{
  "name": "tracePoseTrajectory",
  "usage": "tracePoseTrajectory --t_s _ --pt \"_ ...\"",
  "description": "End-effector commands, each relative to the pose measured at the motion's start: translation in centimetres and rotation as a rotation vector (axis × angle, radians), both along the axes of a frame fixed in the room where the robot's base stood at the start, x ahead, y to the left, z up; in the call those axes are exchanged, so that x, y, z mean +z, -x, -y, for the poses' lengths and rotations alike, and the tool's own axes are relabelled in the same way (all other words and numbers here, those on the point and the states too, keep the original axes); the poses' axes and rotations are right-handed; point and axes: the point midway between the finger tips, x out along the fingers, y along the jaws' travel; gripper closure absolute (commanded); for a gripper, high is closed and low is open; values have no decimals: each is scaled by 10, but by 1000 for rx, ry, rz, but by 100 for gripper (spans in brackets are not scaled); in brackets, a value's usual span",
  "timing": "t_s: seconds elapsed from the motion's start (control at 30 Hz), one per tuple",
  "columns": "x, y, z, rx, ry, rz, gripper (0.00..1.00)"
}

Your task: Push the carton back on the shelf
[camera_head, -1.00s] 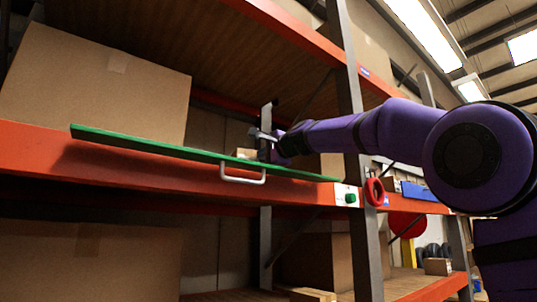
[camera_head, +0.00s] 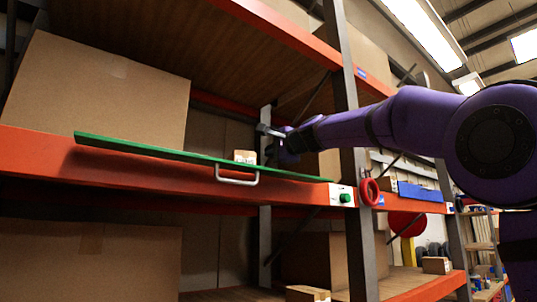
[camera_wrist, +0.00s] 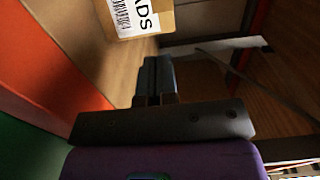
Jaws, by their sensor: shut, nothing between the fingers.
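A small brown carton (camera_head: 245,157) with a white label stands on the middle orange-edged shelf, behind the green bar. In the wrist view the carton (camera_wrist: 168,20) shows at the top with a barcode and the letters "ADS"; its upper part is cut off. My gripper (camera_head: 266,130) is just to the right of and above the carton in the head view. In the wrist view my gripper (camera_wrist: 154,64) is shut and empty, its fingertips pointing toward the carton's labelled side with a small gap visible.
A green bar with a metal handle (camera_head: 238,178) runs along the shelf's front edge. A large carton (camera_head: 95,95) fills the shelf's left. A grey upright (camera_head: 352,110) stands right of the bay, beside a green button (camera_head: 345,198) and red ring (camera_head: 370,192).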

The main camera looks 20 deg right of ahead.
Motion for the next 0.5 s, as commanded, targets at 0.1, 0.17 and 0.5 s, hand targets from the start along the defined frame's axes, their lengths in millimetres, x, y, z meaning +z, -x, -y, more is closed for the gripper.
tracePoseTrajectory --t_s 0.1,0.17,0.5 --pt "2 16 6 -4 2 3 100" --pt "1 23 8 -3 2 2 100" --pt "1 68 23 -2 2 2 100"
